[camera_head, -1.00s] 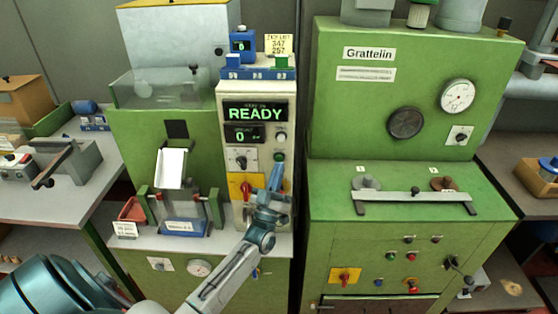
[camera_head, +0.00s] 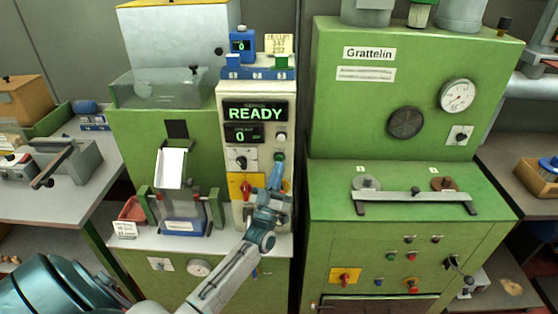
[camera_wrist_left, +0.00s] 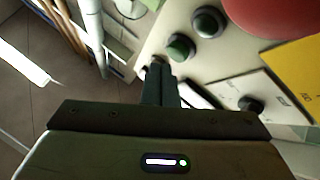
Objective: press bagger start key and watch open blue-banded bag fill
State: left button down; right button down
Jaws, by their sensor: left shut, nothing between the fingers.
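The bagger's pale control panel (camera_head: 236,213) shows READY on its upper display (camera_head: 254,112) and 0 on the smaller one (camera_head: 243,134). A green key (camera_head: 279,155) sits at its right side; it also shows in the left wrist view (camera_wrist_left: 181,46). My left gripper (camera_head: 277,174) is shut and empty, its fingertips just below the key in the head view. In the wrist view the fingertips appear close to the key; contact cannot be told. A clear bag (camera_head: 182,209) hangs under the white spout (camera_head: 171,168), with a pale label and blue low down. My right gripper is out of view.
A yellow plate (camera_head: 235,181) with a red knob and a black selector (camera_head: 241,162) are left of the gripper. A white button (camera_head: 281,137) is above the green key. The green Grattelin machine (camera_head: 330,130) stands close on the right.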

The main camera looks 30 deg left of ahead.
pick_arm(q)
jog(key=shift+w+a, duration=0.2)
jog(key=shift+w, duration=0.15)
jog(key=shift+w+a+b, duration=0.25)
jog(key=shift+w+b, duration=0.1)
dwell(0.6)
jog(key=shift+s, duration=0.1)
jog(key=shift+s+d+p, duration=0.4)
jog(key=shift+s+d, duration=0.1)
jog(key=shift+s, duration=0.15)
jog(key=s+d, duration=0.1)
jog(key=s+p, duration=0.1)
jog(key=s, duration=0.1)
jog(key=s+d, duration=0.1)
jog(key=shift+s+d+p, duration=0.15)
jog(key=shift+d+p, duration=0.15)
jog(key=shift+p, duration=0.1)
dwell(0.6)
